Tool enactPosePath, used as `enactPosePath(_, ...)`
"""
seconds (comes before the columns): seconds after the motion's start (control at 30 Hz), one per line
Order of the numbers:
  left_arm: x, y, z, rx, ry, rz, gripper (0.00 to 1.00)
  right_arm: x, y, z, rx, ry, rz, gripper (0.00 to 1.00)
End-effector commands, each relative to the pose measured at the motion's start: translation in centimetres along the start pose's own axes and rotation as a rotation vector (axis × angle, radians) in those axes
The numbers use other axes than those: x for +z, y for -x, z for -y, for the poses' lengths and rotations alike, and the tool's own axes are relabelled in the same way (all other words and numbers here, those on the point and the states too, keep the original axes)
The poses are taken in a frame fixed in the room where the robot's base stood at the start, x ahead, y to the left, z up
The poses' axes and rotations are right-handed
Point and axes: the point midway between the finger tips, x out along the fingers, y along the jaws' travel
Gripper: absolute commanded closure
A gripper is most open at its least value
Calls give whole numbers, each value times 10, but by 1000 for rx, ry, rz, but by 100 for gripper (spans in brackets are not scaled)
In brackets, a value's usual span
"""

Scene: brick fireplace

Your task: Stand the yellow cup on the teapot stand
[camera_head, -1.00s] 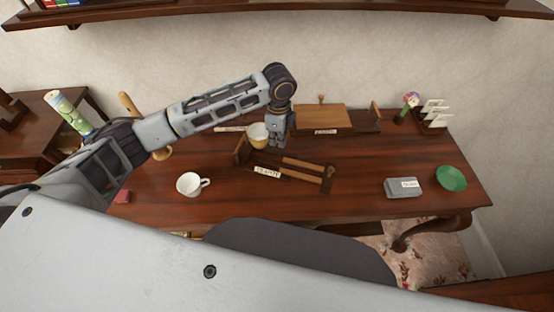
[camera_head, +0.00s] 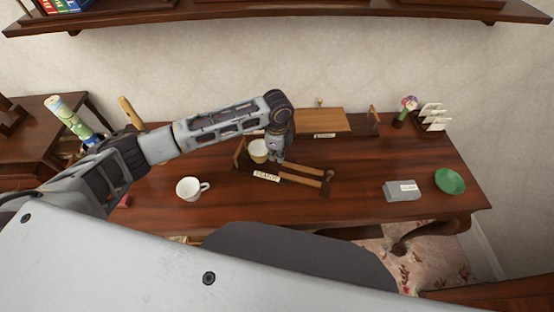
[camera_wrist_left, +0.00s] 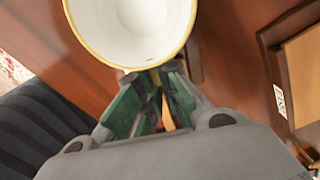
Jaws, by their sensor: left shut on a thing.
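The yellow cup (camera_head: 258,152) is in my left gripper (camera_head: 274,155), above or at the left part of the teapot stand; I cannot tell if it touches. In the left wrist view the cup (camera_wrist_left: 132,30) shows its white inside and yellow rim, with the gripper fingers (camera_wrist_left: 152,85) shut at its near side. The teapot stand (camera_head: 303,178) is a low dark wooden frame with lighter slats, an upright end board at its left and a white label in front. The gripper and cup hide part of it. My right gripper is not in view.
A white cup (camera_head: 188,189) stands to the left of the stand. A wooden board stand (camera_head: 320,121) with a label is behind. A grey box (camera_head: 402,191) and a green bowl (camera_head: 450,180) are at the right. A flower vase (camera_head: 404,108) and a letter rack (camera_head: 434,118) stand at the back right.

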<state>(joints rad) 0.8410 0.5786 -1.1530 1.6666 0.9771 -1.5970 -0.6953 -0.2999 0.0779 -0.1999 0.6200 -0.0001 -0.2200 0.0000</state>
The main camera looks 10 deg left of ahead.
Motion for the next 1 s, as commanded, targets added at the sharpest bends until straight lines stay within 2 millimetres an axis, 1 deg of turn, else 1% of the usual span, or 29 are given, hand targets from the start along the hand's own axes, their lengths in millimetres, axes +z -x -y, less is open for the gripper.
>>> enactPosePath(0.2,0,-23,0,1,1,0,100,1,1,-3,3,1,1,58)
enactPosePath(0.3,0,-29,0,0,0,0,100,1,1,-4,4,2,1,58)
enactPosePath(0.77,0,-33,0,0,0,0,100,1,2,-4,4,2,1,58)
enactPosePath(0.8,0,-33,0,0,0,0,90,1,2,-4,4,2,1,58)
enactPosePath(0.9,0,-33,0,0,0,0,78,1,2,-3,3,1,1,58)
enactPosePath(0.93,0,-33,0,0,0,0,74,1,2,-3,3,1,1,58)
enactPosePath(1.0,0,-33,0,0,0,0,73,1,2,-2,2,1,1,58)
